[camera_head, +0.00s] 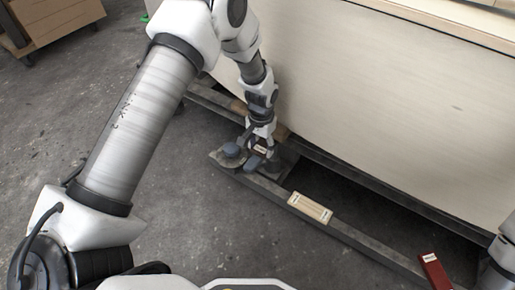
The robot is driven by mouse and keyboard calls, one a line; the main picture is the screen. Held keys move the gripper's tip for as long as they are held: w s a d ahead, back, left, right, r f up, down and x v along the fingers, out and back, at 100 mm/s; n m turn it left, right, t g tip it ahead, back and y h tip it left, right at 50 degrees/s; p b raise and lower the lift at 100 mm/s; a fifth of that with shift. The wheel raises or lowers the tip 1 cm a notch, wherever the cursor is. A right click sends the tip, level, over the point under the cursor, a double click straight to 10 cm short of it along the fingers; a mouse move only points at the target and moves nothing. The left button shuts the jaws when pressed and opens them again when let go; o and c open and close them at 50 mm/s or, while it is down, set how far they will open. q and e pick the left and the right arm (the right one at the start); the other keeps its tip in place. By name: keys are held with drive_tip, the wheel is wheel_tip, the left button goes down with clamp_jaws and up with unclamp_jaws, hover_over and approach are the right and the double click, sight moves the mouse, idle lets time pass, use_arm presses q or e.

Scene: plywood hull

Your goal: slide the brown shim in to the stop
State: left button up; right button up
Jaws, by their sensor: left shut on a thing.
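My left gripper (256,161) points down at the dark rail below the plywood hull (400,100). It is shut on a small dark brown piece with a pale label, which I take to be the brown shim (260,149). The fingers cover much of the shim. The stop and the shim's inner end cannot be made out behind the gripper. My right gripper is out of view; only a white part of my right arm shows at the right edge.
A dark rail (355,238) runs along the hull's foot. A red block (434,271) is farther right. A wooden cabinet (55,20) stands at upper left. The concrete floor at left is clear.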

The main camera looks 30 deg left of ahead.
use_arm(q)
drive_tip(key=shift+w, duration=0.6)
drive_tip(key=o, duration=1.4)
drive_tip(key=shift+d, duration=0.1)
drive_tip(key=shift+c, duration=0.2)
drive_tip(key=r+p, duration=0.1)
drive_tip(key=p, duration=0.1)
drive_tip(key=s+r+p, duration=0.1)
drive_tip(key=r+p, duration=0.1)
drive_tip(key=s+r+p, duration=0.1)
drive_tip(key=r+p, duration=0.1)
drive_tip(key=shift+r, duration=0.1)
